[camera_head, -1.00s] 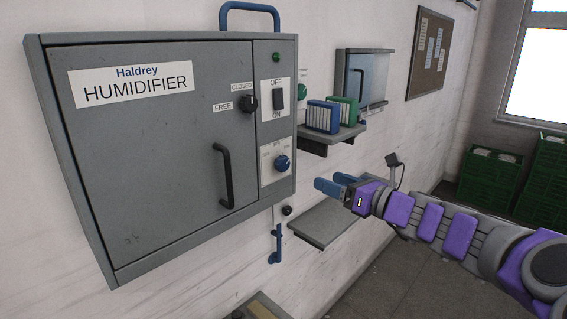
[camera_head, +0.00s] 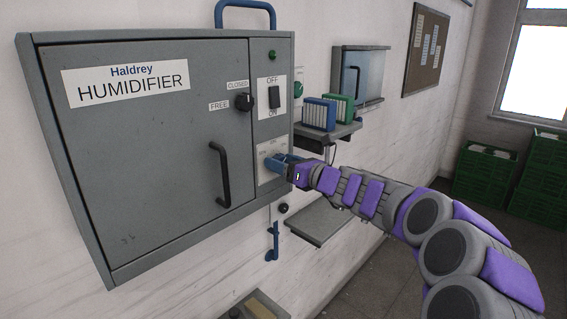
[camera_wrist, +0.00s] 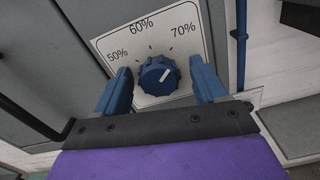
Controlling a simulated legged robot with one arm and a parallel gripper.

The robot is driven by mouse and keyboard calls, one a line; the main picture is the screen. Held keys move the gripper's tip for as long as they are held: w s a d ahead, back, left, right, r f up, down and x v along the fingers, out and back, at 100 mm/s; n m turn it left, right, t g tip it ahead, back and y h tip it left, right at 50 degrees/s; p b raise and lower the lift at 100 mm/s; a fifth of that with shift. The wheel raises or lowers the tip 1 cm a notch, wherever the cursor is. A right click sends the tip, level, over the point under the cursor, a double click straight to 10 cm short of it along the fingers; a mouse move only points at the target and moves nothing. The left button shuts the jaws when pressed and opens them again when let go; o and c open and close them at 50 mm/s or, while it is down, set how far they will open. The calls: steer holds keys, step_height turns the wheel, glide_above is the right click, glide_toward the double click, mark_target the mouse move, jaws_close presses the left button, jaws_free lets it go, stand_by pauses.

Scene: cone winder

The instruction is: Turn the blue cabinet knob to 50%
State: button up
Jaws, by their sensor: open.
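The blue knob (camera_wrist: 158,75) is on a white dial plate marked 50%, 60% and 70% in the wrist view. Its white pointer line is tilted up and right, towards the 70% side. My gripper (camera_wrist: 160,88) is open, with one blue finger on each side of the knob and a visible gap to each. In the head view my gripper (camera_head: 278,160) is at the dial plate (camera_head: 265,172) on the grey humidifier cabinet (camera_head: 150,150), and its fingers largely hide the knob.
Above the dial are an OFF/ON switch (camera_head: 274,97) and a black CLOSED/FREE latch knob (camera_head: 244,102). A black door handle (camera_head: 220,174) stands out to the left. A shelf (camera_head: 335,132) with blue and green packs and a lower grey shelf (camera_head: 318,222) are to the right.

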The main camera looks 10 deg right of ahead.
steer(key=c, duration=1.1)
steer(key=shift+o, duration=0.2)
steer(key=shift+n, duration=0.3)
steer(key=n+b, duration=0.5)
steer(key=n, duration=0.1)
steer(key=n+b, duration=0.5)
steer(key=n, duration=0.1)
steer(key=n+b, duration=0.5)
steer(key=n, duration=0.2)
steer(key=shift+s+a+f, duration=0.15)
steer(key=shift+a+f, duration=0.15)
steer(key=shift+f, duration=0.1)
steer(key=shift+n+b, duration=0.3)
steer(key=shift+b, duration=0.05)
